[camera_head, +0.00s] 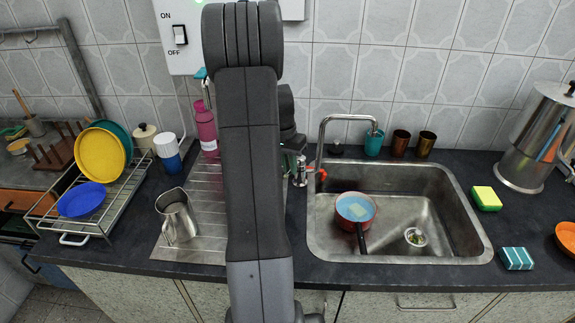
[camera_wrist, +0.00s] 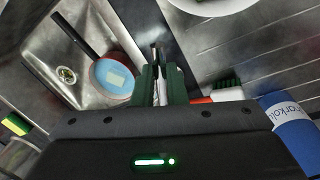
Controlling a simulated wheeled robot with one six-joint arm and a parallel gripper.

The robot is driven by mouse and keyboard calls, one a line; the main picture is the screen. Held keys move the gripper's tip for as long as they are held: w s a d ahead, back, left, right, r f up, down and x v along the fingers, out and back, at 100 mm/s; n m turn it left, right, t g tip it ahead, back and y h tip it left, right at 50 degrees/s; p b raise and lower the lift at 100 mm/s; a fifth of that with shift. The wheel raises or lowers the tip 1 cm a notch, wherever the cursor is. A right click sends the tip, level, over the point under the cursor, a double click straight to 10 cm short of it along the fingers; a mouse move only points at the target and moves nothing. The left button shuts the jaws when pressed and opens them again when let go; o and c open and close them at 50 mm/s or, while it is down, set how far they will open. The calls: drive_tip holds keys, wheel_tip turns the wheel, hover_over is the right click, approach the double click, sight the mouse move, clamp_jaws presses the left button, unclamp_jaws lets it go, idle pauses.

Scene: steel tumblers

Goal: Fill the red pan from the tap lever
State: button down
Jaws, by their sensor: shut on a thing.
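The red pan (camera_head: 341,214) stands in the sink at its left side, with its dark handle towards the front. It holds blue liquid with a pale rectangular patch on its surface. The pan also shows in the wrist view (camera_wrist: 97,88). The chrome tap (camera_head: 348,117) rises behind the sink and its spout arches to the right. No clear stream shows below it. My gripper (camera_wrist: 160,72) is shut on the tap lever (camera_wrist: 156,55), at the sink's back left corner. My arm hides most of the gripper in the head view.
The steel sink (camera_head: 435,180) also has a drain strainer (camera_head: 415,237). Several cups stand behind it, including a teal cup (camera_head: 374,143). A yellow-green sponge (camera_head: 486,198) lies to the right. A metal jug (camera_head: 177,216) stands left of my arm, near the dish rack (camera_head: 105,215).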

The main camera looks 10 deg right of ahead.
drive_tip(key=shift+s+d+n, duration=0.2)
drive_tip(key=shift+d+n, duration=0.1)
drive_tip(key=shift+n, duration=0.3)
drive_tip(key=c, duration=1.5)
unclamp_jaws()
drive_tip(key=shift+o, duration=0.2)
drive_tip(key=shift+r, duration=0.1)
wheel_tip(320, 180, up, 14)
drive_tip(key=w+a, duration=0.1)
drive_tip(key=shift+a+f, duration=0.25)
drive_tip(key=shift+a, duration=0.15)
drive_tip(key=shift+f, duration=0.1)
